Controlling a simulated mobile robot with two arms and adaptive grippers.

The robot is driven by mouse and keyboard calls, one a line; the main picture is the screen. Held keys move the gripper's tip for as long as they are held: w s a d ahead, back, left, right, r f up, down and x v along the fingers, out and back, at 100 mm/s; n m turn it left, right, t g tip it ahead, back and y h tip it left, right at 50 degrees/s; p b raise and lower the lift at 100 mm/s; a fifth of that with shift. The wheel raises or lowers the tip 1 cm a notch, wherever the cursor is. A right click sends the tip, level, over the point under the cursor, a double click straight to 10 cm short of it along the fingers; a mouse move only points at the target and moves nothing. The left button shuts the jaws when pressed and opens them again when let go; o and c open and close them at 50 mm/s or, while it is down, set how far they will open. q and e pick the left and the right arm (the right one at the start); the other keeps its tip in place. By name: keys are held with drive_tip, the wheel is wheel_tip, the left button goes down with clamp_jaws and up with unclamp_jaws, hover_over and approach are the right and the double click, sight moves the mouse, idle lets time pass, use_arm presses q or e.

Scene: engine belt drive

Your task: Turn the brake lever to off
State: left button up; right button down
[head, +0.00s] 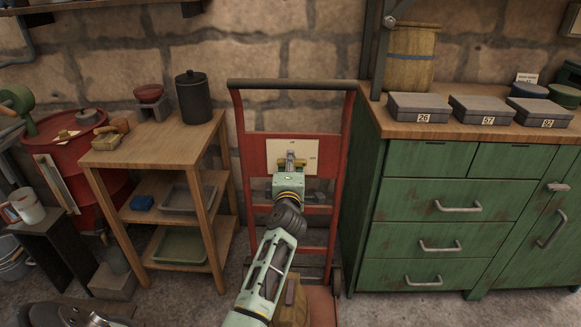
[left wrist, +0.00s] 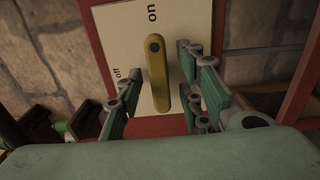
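The brake lever (left wrist: 157,75) is a yellow bar with a dark pivot near its upper end in the left wrist view. It sits on a cream plate (left wrist: 120,42) marked "on" at the top and "off" at the left, and there it points down, away from "on". My left gripper (left wrist: 162,98) is open, with its green fingers on either side of the lever and gaps visible. In the head view the left gripper (head: 290,163) is in front of the plate (head: 275,148) and hides most of the lever. My right gripper is not in view.
The plate is on a red hand truck (head: 254,150) against the stone wall. A wooden shelf stand (head: 150,150) is to its left and a green cabinet (head: 430,200) to its right.

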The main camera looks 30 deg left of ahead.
use_arm(q)
drive_tip(key=shift+w+a, duration=0.1)
drive_tip(key=shift+c, duration=0.2)
clamp_jaws()
